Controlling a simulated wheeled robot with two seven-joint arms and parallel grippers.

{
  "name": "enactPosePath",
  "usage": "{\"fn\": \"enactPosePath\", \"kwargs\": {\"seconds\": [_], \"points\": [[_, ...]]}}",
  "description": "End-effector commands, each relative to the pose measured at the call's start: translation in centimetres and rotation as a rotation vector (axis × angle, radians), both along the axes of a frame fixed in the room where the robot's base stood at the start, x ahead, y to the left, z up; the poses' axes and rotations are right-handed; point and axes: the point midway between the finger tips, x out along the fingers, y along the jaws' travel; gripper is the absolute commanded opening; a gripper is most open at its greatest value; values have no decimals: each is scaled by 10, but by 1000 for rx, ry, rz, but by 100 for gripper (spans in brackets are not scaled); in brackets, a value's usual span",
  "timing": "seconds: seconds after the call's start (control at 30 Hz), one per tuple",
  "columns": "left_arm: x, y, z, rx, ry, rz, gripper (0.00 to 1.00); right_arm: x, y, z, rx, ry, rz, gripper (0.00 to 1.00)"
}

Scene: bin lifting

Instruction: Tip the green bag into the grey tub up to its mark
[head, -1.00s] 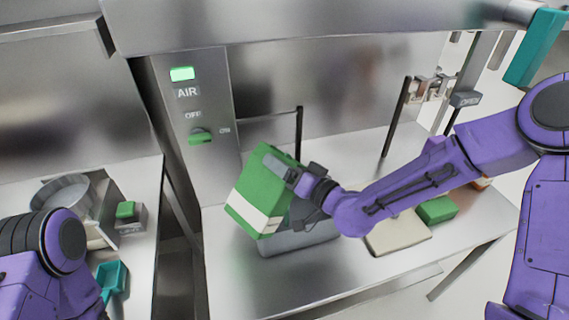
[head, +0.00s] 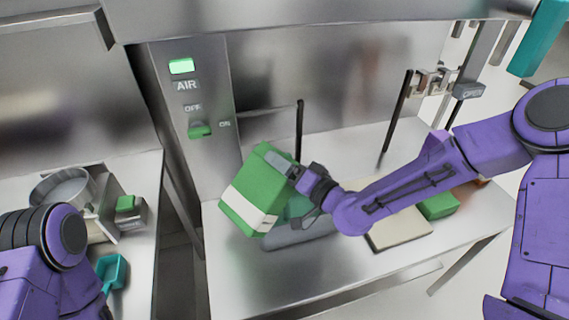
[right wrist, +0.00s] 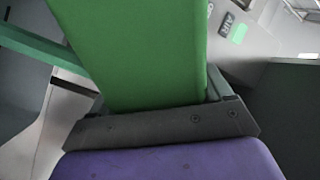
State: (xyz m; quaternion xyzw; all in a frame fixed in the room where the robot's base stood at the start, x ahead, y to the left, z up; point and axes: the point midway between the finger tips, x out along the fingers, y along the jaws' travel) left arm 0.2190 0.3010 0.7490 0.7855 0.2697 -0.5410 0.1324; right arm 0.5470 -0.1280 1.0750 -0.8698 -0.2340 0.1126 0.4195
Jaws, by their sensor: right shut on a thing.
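The green bag (head: 258,190) with a pale band is held tilted above the steel bench in the head view. My right gripper (head: 286,174) is shut on it at its upper right side. The bag also fills the upper middle of the right wrist view (right wrist: 135,50), in front of the gripper.
A panel with a green lamp (head: 182,66) and a green switch (head: 200,130) stands behind the bag. A pale board (head: 400,232) and a green block (head: 440,206) lie right of the tub. A round pan (head: 62,188) and a teal scoop (head: 111,271) are on the left bench.

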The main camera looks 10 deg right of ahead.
Motion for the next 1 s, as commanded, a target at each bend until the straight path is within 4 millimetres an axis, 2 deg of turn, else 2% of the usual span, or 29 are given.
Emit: {"fn": "enactPosePath", "kwargs": {"seconds": [1.0], "points": [[0,0,-9,0,0,0,100,1,0,-18,137,73,0,36]]}}
